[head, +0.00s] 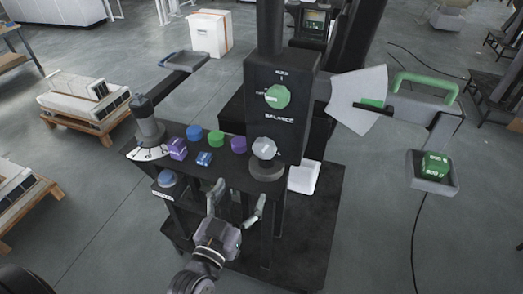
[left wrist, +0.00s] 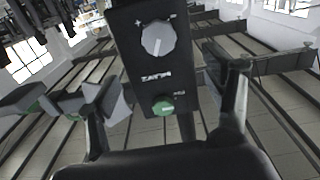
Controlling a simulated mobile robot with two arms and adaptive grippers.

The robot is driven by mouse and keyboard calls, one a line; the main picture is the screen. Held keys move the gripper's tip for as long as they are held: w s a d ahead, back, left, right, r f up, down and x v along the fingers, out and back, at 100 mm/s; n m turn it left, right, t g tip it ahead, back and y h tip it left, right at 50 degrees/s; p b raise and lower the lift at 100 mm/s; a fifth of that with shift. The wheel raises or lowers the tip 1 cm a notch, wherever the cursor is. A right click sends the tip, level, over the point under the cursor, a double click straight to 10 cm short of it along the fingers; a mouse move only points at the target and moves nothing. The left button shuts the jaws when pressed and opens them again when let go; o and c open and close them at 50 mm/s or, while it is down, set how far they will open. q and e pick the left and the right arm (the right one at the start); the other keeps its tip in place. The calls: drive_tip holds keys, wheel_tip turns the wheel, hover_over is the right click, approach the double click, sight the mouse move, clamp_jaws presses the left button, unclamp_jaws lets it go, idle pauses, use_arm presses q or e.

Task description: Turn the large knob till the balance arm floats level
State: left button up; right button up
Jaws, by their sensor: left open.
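A dark column (head: 312,105) carries a green knob (head: 277,97) and, below it, a grey faceted knob (head: 264,147). The word "BALANCE" stands between them. In the left wrist view, turned over, the grey knob (left wrist: 158,37) looks larger and has minus and plus marks; the green knob (left wrist: 163,106) also shows. The balance arm (head: 412,108) reaches right past a white fan-shaped plate (head: 358,98) with a green mark. I cannot tell whether it is level. My left gripper (head: 238,196) is open and empty below the grey knob, apart from it. My right gripper is out of view.
A grey pan (head: 446,184) at right holds a green weight (head: 436,164); another pan (head: 185,60) is at upper left. A black shelf (head: 212,172) bears purple, blue and green weights and a dial (head: 149,152). Pallets stand at left. Floor is free at lower right.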

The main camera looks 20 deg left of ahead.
sight(263, 153)
use_arm(q)
drive_tip(key=w+p, duration=0.1)
drive_tip(key=w, duration=0.3)
drive_tip(key=w+p, duration=0.1)
drive_tip(key=w, duration=0.4)
drive_tip(key=w+p, duration=0.1)
drive_tip(key=w, duration=0.4)
drive_tip(key=shift+w+d, duration=0.2)
drive_tip(key=shift+d, duration=0.2)
drive_tip(key=shift+w+p, duration=0.3)
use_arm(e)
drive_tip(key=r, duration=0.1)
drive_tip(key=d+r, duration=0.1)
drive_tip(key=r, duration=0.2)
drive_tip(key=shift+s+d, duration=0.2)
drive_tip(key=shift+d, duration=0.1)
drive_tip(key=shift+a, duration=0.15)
